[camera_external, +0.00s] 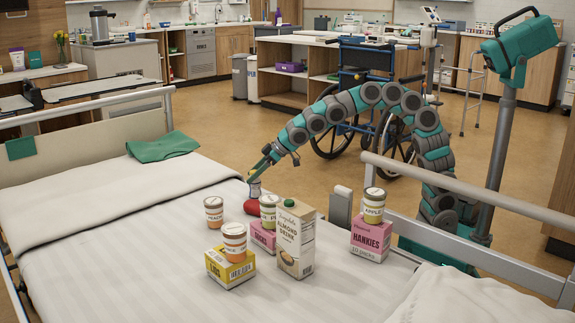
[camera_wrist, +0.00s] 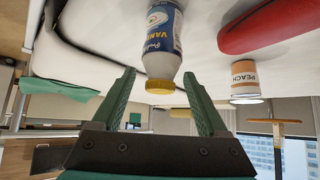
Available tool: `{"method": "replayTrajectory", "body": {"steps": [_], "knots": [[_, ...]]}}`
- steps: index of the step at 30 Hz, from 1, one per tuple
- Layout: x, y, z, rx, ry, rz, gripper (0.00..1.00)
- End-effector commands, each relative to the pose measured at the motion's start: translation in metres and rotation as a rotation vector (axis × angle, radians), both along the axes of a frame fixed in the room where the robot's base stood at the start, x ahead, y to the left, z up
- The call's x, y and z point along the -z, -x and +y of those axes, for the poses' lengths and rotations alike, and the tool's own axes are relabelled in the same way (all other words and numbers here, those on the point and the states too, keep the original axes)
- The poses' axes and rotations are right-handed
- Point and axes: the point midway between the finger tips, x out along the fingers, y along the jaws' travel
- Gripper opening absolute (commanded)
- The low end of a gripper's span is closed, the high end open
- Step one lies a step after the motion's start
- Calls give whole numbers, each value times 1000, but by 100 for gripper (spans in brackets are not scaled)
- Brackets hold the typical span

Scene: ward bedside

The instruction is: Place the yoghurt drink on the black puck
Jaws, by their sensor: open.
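The yoghurt drink, a small bottle with a white and blue label reading VANILLA and a yellow cap (camera_wrist: 167,87), stands on the bed. In the external view the bottle (camera_external: 255,188) shows just below my gripper (camera_external: 261,170), partly hidden by it. In the wrist view my gripper (camera_wrist: 160,80) is open, with one finger on each side of the cap. It holds nothing. I cannot make out a black puck in either view.
A red object (camera_external: 252,207) lies close to the bottle. A peach jar (camera_external: 214,203) stands to its left. Boxes with jars on them and an almond drink carton (camera_external: 296,240) stand nearer the camera. A bed rail (camera_external: 470,215) runs on the right. The bed's left part is clear.

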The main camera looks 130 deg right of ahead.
Motion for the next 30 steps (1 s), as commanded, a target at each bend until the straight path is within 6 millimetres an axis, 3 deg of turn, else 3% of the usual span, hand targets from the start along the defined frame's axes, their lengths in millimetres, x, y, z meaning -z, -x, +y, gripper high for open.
{"method": "replayTrajectory", "body": {"steps": [6, 14, 30], "knots": [[20, -14, -12, 1, -3, 2, 76], [20, -15, -14, 1, -1, 0, 75], [20, -15, -14, 1, -1, 0, 15]]}}
